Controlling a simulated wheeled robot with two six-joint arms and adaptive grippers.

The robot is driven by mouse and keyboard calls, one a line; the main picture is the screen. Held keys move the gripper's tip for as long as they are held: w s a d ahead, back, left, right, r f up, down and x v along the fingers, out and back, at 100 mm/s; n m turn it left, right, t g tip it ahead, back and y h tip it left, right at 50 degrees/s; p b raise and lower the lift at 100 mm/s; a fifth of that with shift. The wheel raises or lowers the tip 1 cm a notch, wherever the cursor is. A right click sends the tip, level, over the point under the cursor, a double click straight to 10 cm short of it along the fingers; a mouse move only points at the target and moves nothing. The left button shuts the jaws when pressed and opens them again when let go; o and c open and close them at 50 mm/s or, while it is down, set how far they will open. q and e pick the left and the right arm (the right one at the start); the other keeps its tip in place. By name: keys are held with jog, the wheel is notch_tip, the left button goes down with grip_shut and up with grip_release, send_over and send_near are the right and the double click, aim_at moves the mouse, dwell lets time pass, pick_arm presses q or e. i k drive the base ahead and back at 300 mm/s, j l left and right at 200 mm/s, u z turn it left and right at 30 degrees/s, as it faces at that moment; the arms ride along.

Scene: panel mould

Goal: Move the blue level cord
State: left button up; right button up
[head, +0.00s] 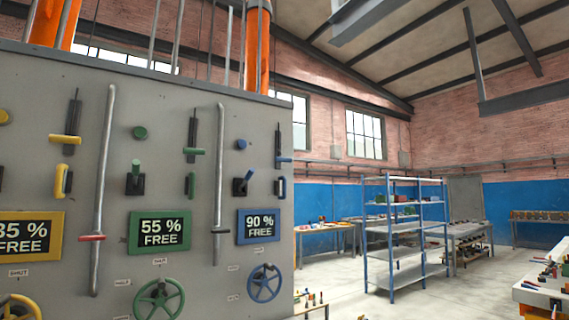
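A grey panel (175,95) fills the left of the head view. Its right-hand column carries blue parts. A blue crossbar (285,159) sits at the foot of a dark upright strip (278,138) near the panel's right edge; this looks like the blue level cord, though its cord is too small to make out. To the left are a blue round knob (241,144) and a blue lever (244,181). A blue sign (258,226) reads "90 % FREE", above a blue handwheel (264,283). Neither gripper is in view.
Matching green parts, with a green sign (159,232) reading "55 % FREE", and yellow parts (30,236) lie further left. Grey vertical pipes (220,130) stand out from the panel. Blue shelving (404,240) and workbenches stand at the right, with open floor (340,275) between.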

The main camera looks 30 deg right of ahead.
aim_at(279, 159)
jog(key=i+l+u, duration=0.1)
jog(key=l, duration=0.35)
jog(key=i+l+u, duration=0.1)
jog(key=l, duration=0.35)
jog(key=i+l, duration=0.2)
jog(key=l, duration=0.3)
jog(key=i+l+u, duration=0.15)
jog(key=l, duration=0.3)
jog(key=l+u, duration=0.1)
jog(key=l, duration=0.35)
